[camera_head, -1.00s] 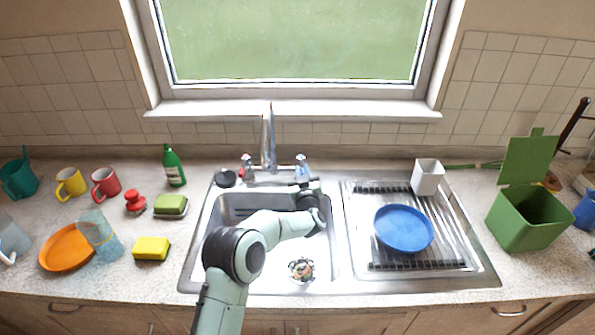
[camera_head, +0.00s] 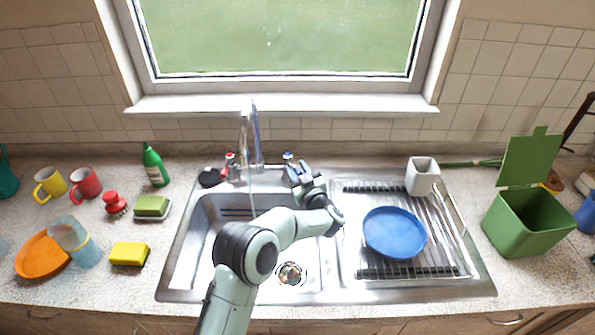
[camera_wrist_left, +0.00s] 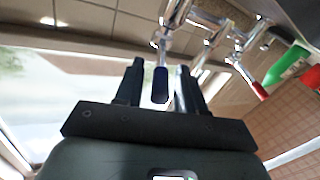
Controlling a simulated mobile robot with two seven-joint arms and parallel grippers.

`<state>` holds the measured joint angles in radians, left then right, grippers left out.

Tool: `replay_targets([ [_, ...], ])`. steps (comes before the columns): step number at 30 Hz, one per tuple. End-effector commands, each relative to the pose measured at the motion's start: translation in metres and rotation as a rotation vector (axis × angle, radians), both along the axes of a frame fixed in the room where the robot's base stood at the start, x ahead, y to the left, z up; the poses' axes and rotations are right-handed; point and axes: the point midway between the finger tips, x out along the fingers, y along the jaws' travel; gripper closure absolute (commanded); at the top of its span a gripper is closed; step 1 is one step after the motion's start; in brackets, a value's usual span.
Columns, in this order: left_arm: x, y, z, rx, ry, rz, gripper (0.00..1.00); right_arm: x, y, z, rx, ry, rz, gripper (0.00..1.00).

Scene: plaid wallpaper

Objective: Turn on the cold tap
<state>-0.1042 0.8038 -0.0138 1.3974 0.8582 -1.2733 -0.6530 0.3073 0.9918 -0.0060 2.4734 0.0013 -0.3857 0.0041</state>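The cold tap (camera_head: 288,157), with a blue mark, stands at the back of the sink, right of the chrome spout (camera_head: 251,140). The hot tap (camera_head: 230,162), with a red mark, is left of the spout. My left gripper (camera_head: 293,168) is at the cold tap. In the left wrist view the two fingers of my left gripper (camera_wrist_left: 160,82) stand apart, with the tap's dark lever (camera_wrist_left: 160,84) between them and small gaps showing at its sides. A thin pale vertical streak, looking like running water (camera_head: 251,192), shows below the spout. My right gripper is not in view.
The sink basin (camera_head: 205,235) lies below my left arm. A blue plate (camera_head: 394,232) and a white cup (camera_head: 422,176) are on the drainer at right. A green bottle (camera_head: 155,166), sponges and mugs stand at left. A green bin (camera_head: 527,225) is far right.

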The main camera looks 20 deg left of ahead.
Motion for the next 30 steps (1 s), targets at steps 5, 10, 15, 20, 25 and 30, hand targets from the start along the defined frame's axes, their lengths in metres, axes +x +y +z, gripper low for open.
replay_targets([
  [5, 0.000, 0.000, 0.000, -0.001, 0.001, 0.000, 0.57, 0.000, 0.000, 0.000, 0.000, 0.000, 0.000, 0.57],
  [10, -0.002, -0.003, -0.001, -0.001, 0.003, -0.002, 0.57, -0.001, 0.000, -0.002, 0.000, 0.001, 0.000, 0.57],
  [15, -0.018, -0.020, -0.003, -0.002, 0.002, -0.005, 0.57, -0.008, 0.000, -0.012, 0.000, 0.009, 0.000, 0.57],
  [20, -0.037, -0.040, -0.003, -0.002, 0.003, -0.004, 0.57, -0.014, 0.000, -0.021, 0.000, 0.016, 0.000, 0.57],
  [25, -0.049, -0.053, -0.001, -0.001, 0.001, -0.002, 0.57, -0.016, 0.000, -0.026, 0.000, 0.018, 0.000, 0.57],
  [30, -0.052, -0.056, -0.001, -0.001, 0.001, 0.000, 0.57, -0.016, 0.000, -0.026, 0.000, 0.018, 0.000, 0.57],
])
